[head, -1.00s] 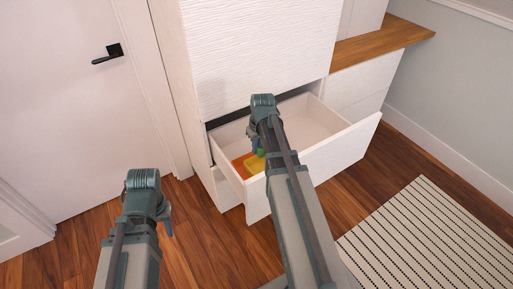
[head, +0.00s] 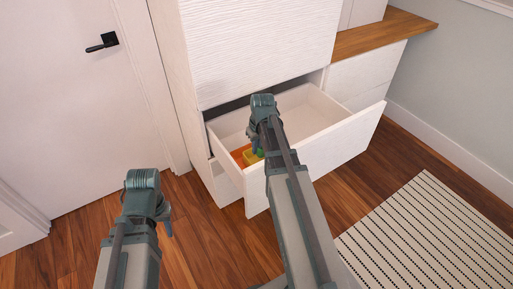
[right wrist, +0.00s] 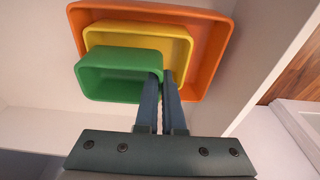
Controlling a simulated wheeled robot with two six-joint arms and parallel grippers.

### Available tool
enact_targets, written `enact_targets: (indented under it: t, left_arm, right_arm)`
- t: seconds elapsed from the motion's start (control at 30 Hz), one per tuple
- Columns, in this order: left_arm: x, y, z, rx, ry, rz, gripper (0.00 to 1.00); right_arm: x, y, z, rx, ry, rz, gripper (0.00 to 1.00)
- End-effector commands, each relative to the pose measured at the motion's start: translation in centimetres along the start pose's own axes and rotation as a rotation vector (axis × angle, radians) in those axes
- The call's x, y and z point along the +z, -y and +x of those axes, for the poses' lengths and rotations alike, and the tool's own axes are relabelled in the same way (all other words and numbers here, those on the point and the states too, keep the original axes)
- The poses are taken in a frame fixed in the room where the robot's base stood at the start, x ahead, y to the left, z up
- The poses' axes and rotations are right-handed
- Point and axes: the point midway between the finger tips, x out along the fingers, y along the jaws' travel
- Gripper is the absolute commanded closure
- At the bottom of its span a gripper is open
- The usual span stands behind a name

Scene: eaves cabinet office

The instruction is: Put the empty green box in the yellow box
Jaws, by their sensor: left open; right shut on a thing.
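The green box (right wrist: 112,75) is held by its right wall between the fingers of my right gripper (right wrist: 165,85) in the right wrist view. It looks empty. It overlaps the lower left of the yellow box (right wrist: 185,48) and sticks out past its left edge; I cannot tell whether it touches it. The yellow box sits inside the larger orange box (right wrist: 215,50). In the head view the green box (head: 259,152), yellow box (head: 249,157) and orange box (head: 238,155) show small and partly hidden by my right arm. My left gripper (head: 168,228) is open and empty, away from the drawer.
The boxes are in the left end of an open white drawer (head: 350,135), whose right part is empty. The cabinet front (head: 255,50) rises above it. A door (head: 75,100) is at left, a striped rug (head: 425,230) at right.

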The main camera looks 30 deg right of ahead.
Motion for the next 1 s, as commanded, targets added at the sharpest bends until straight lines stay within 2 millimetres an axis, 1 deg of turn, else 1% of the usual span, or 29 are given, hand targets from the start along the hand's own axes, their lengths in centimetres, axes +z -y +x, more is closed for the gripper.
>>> enact_targets:
  t: [0.03,0.5,0.7,0.97,1.0]
  left_arm:
    - [0.0,-0.1,0.7,0.0,0.0,0.0,0.59]
    - [-0.2,-0.3,3.7,-0.003,0.0,0.001,0.59]
    - [-0.2,-0.3,4.1,-0.005,0.0,0.001,0.59]
    - [-0.2,-0.3,4.1,-0.005,0.0,0.001,0.59]
    - [-0.2,-0.3,4.1,-0.005,0.0,0.001,0.59]
  right_arm:
    - [0.1,0.0,0.7,0.0,0.0,0.0,1.0]
    - [0.6,0.0,3.7,0.0,0.0,0.0,1.0]
    - [0.6,0.0,4.1,0.0,0.0,0.0,1.0]
    - [0.6,0.0,4.0,0.0,0.0,0.0,1.0]
    - [0.6,0.0,4.0,0.0,0.0,0.0,0.87]
